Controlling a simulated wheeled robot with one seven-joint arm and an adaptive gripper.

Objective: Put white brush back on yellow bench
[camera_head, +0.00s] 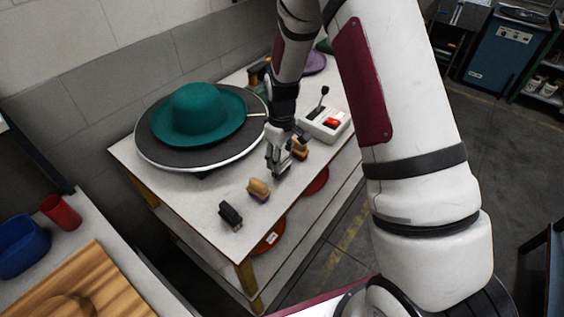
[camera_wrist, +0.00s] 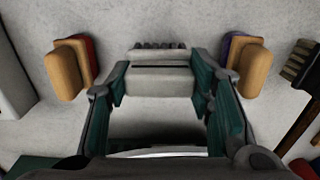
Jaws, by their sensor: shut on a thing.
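My gripper (camera_head: 279,167) is low over the white top of the yellow-legged bench (camera_head: 205,192), between two tan brushes. In the wrist view, its green-lined fingers stand on either side of the white brush (camera_wrist: 160,82) and are shut on it. Dark bristles show along the brush's far edge. In the head view the fingers mostly hide the brush. Whether it touches the bench top or hangs just above it, I cannot tell.
A tan brush with purple (camera_head: 258,188), a tan brush with red (camera_head: 300,149) and a black brush (camera_head: 230,215) stand in a row on the bench. A teal hat (camera_head: 200,112) lies on a round dark plate behind. A control box (camera_head: 326,124) stands right.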

